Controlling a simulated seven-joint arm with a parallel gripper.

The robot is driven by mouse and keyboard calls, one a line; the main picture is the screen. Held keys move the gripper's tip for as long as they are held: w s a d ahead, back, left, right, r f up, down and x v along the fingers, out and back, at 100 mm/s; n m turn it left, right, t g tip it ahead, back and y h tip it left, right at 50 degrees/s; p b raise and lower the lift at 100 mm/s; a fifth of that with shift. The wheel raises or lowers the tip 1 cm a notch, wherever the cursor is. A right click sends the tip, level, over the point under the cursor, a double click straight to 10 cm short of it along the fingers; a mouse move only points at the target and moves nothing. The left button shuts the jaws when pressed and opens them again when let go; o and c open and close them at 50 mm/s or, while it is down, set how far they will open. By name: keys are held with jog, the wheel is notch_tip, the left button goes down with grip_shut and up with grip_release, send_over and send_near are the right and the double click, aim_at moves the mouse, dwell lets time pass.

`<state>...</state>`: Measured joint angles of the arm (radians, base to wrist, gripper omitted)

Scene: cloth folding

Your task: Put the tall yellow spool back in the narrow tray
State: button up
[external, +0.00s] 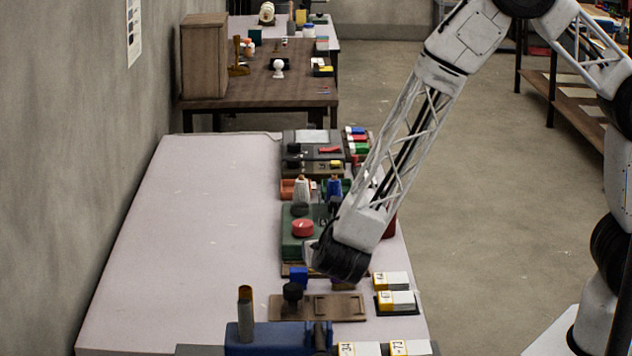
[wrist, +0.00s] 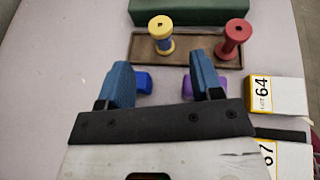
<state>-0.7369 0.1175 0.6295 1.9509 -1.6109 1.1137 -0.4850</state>
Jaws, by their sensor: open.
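In the wrist view a yellow spool (wrist: 160,27) with a blue middle stands upright at the left part of a narrow brown tray (wrist: 197,47). Its base appears to be within the tray's rim. A red spool (wrist: 234,38) stands at the tray's right end. My gripper (wrist: 160,75) is open and empty, its two blue fingers apart, on the near side of the tray and not touching either spool. In the external view my wrist (external: 341,262) hides the fingers, both spools and most of the tray.
A blue block (wrist: 143,82) and a purple block (wrist: 189,85) lie by my fingers. White-and-yellow labelled boxes (wrist: 277,96) stand at the right. A green case (wrist: 190,11) lies beyond the tray. The table's left side (external: 190,240) is clear.

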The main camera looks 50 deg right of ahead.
jog(key=s+d+r+m+g, duration=0.4)
jog(key=d+r+m, duration=0.4)
jog(key=d, duration=0.4)
jog(key=s+d+r+m+g, duration=0.45)
jog(key=d+r+m, duration=0.35)
jog(key=d, duration=0.4)
jog(key=s+d+r+m+y, duration=0.3)
jog(key=s+d+r+m, duration=0.1)
jog(key=s, duration=0.6)
jog(key=s+d+r+m+y, duration=0.4)
jog(key=s+r+m, duration=0.3)
jog(key=s+m, duration=0.2)
jog(key=shift+s+d+r, duration=0.3)
jog(key=shift+s+d, duration=0.1)
jog(key=shift+s, duration=0.75)
